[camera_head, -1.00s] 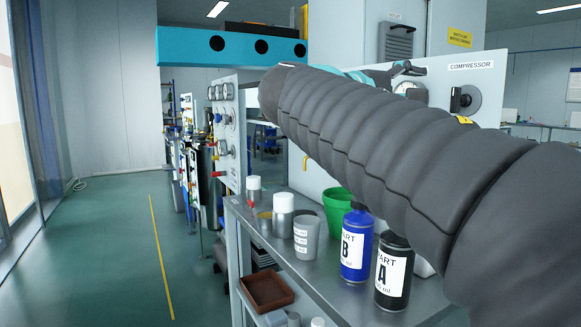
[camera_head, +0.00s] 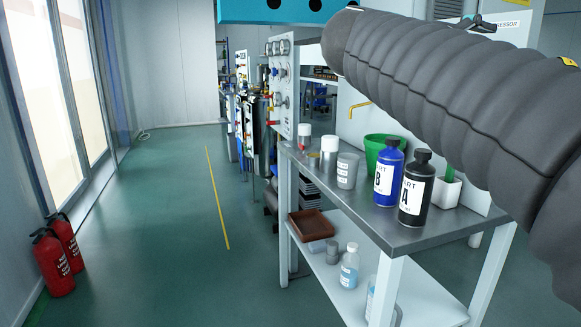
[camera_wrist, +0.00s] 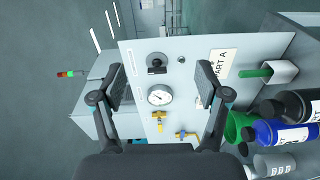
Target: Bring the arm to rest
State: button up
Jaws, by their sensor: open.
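My arm (camera_head: 450,90), in a dark ribbed sleeve, reaches across the upper right of the head view, above the bench. My gripper (camera_wrist: 163,85) is in the wrist view, with its two dark fingers spread wide and nothing between them. The gripper appears apart from the panel. In the head view the fingers cannot be made out clearly.
A grey bench (camera_head: 400,235) bears a blue bottle (camera_head: 388,178), a black bottle (camera_head: 415,190), a green bucket (camera_head: 372,152) and a grey cup (camera_head: 347,170). A brown tray (camera_head: 310,225) is on its lower shelf. Red extinguishers (camera_head: 50,265) stand at left. The green floor between is clear.

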jog(key=w+a+f+n+y, duration=0.1)
jog(key=a+f+y, duration=0.25)
jog(key=f, duration=0.75)
jog(key=w+a+f+n+y, duration=0.15)
jog(key=f+y, duration=0.25)
jog(key=f, duration=0.6)
jog(key=s+a+f+m+y, duration=0.3)
jog(key=s+f+y, duration=0.1)
jog(key=s+f, duration=0.5)
jog(key=s+a+f+m+g+y, duration=0.1)
jog(key=s+a+f+m+y, duration=0.2)
jog(key=s+f, duration=0.7)
notch_tip(320, 180, down, 3)
jog(key=shift+s+a+f+m+y, duration=0.15)
jog(key=shift+a+m+y, duration=0.3)
jog(key=shift+y, duration=0.4)
